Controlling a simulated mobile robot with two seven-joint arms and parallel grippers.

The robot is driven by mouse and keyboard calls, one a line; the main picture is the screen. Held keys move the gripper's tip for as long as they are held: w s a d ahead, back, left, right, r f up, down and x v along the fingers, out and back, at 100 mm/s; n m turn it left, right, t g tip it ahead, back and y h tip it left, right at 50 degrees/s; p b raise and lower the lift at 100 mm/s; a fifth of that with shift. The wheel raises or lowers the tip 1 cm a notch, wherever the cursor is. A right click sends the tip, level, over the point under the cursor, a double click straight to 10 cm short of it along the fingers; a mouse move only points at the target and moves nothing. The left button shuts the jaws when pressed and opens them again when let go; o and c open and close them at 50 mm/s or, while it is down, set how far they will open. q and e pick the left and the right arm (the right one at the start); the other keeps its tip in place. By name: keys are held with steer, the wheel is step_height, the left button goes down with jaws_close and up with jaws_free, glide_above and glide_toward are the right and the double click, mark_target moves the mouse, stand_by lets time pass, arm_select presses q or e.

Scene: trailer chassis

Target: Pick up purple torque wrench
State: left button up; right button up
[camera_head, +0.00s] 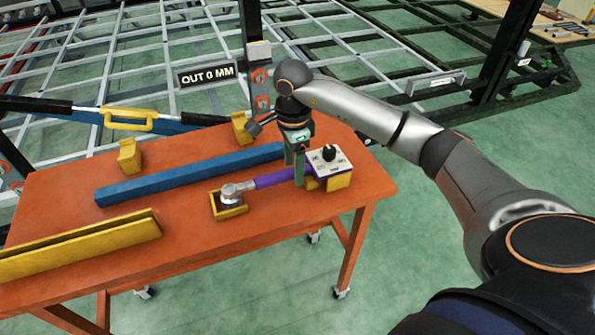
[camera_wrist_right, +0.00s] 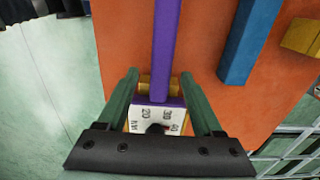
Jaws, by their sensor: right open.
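The purple torque wrench (camera_head: 270,181) lies across the right part of the orange table. Its grey head sits in a small yellow cradle (camera_head: 243,210), and its white, purple-edged dial block with a black knob (camera_head: 328,160) rests over a yellow block (camera_head: 340,182). My right gripper (camera_head: 294,174) is over the shaft near the dial block, fingers pointing down. In the right wrist view the open green fingers (camera_wrist_right: 158,78) stand either side of the purple shaft (camera_wrist_right: 166,45), with the dial block between them near the palm. Finger contact cannot be told. My left gripper is out of view.
The orange table (camera_head: 180,225) also bears a blue bar (camera_head: 190,174) behind the wrench, a long yellow channel (camera_head: 80,245) at front left, and yellow blocks (camera_head: 130,155). A sign reading "OUT 0 MM" (camera_head: 207,74) and a grey chassis frame stand behind.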

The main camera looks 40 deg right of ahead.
steer(key=shift+f, duration=1.35)
jaws_close()
steer(key=shift+r, duration=0.1)
